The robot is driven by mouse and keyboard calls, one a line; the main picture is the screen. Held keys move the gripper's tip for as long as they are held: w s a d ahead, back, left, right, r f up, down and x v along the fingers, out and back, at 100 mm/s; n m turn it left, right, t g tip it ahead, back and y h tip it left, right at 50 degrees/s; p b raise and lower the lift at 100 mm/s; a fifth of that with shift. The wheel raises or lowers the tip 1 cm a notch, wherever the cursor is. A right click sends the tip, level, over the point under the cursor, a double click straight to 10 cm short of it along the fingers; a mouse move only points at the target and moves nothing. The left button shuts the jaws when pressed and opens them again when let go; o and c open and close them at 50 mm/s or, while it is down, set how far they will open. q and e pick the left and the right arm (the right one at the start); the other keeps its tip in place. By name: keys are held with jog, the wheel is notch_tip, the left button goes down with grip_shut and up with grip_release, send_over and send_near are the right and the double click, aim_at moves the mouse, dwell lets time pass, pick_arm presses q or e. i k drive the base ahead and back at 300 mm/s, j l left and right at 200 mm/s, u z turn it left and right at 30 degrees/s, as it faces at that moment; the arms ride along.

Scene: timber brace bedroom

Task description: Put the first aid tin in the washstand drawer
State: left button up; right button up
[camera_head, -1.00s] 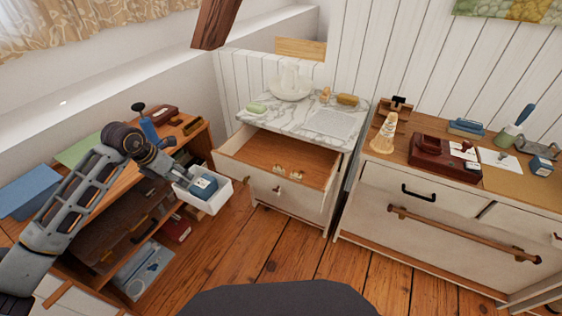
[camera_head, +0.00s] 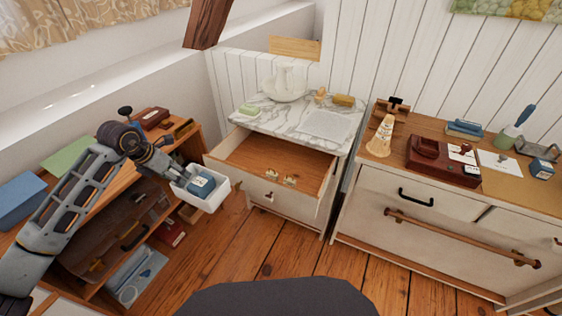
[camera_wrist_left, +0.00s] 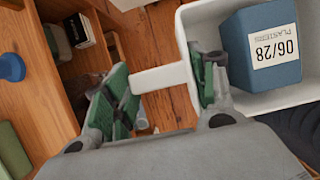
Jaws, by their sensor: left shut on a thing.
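A blue tin (camera_head: 201,184) with a white label reading "PLASTERS 06/28" sits inside a small white open-topped box (camera_head: 216,203). In the left wrist view the tin (camera_wrist_left: 262,60) stands within the box's white walls (camera_wrist_left: 300,98). My left gripper (camera_head: 178,174) is shut at the box's white handle (camera_wrist_left: 160,78), with green finger pads at either end of it, and the box is off the floor. The box is just left of that drawer. My right gripper is out of view.
A wooden shelf unit (camera_head: 120,190) with a brown case (camera_head: 105,225) stands at the left, under my left arm. A dresser (camera_head: 400,225) with several items stands at the right. A bowl (camera_head: 285,86) and soap (camera_head: 249,111) are on the washstand. Floor in front is clear.

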aim_at(258, 162)
jog(key=i+l, duration=0.9)
jog(key=i, duration=0.15)
